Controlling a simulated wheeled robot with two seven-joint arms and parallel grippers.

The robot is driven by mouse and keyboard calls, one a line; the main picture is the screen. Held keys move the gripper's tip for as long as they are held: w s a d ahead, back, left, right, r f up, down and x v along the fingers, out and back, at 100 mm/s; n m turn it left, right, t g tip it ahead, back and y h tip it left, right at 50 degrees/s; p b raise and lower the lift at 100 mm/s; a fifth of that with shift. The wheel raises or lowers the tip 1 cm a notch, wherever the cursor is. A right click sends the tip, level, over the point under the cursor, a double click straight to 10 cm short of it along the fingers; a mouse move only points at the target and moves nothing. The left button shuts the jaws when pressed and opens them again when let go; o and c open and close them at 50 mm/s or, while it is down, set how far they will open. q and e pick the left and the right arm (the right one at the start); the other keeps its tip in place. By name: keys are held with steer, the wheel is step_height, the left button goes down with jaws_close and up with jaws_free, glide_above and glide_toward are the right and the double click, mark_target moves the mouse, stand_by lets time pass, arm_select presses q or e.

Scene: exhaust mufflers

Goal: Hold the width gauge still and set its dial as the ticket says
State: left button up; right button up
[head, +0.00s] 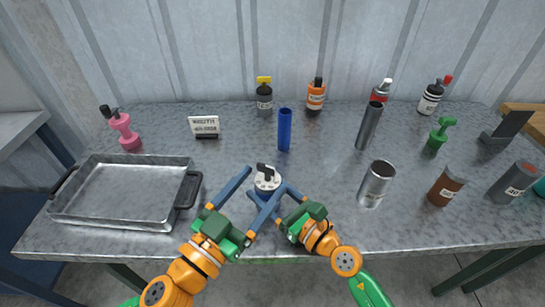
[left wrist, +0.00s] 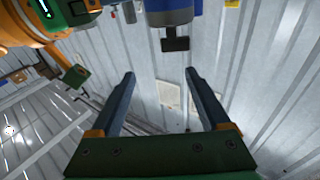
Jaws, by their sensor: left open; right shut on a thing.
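The width gauge (head: 267,187) is near the middle of the table front, with a pale round dial face and a black knob (head: 265,169) on top. My right gripper (head: 275,199) is shut on its body, which the fingers partly hide. My left gripper (head: 265,180) is open, its fingers spread around the gauge in the head view. In the left wrist view, a blue body with a dark knob (left wrist: 175,44) appears beyond the open fingertips (left wrist: 160,73), with nothing between them. The ticket (head: 204,124) stands behind on the left; it reads "WIDTH", its second line too small to read.
A metal tray (head: 125,221) is on the left. A blue tube (head: 284,130) stands behind the gauge. A steel tube (head: 368,126), a wide metal cup (head: 376,183) and a brown can (head: 446,187) stand to the right. Several bottles line the back. Bare table lies between the tray and ticket.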

mark_target(267, 166)
arm_select(q)
steer(key=w+d+y, duration=0.1)
steer(key=w, duration=0.2)
steer(key=w+d+f+n+y, duration=0.1)
steer(key=w, duration=0.2)
steer(key=w+d+f, duration=0.1)
steer(key=w, duration=0.2)
steer(key=shift+w+n+y, duration=0.2)
steer(key=shift+n+y, duration=0.2)
jaws_close()
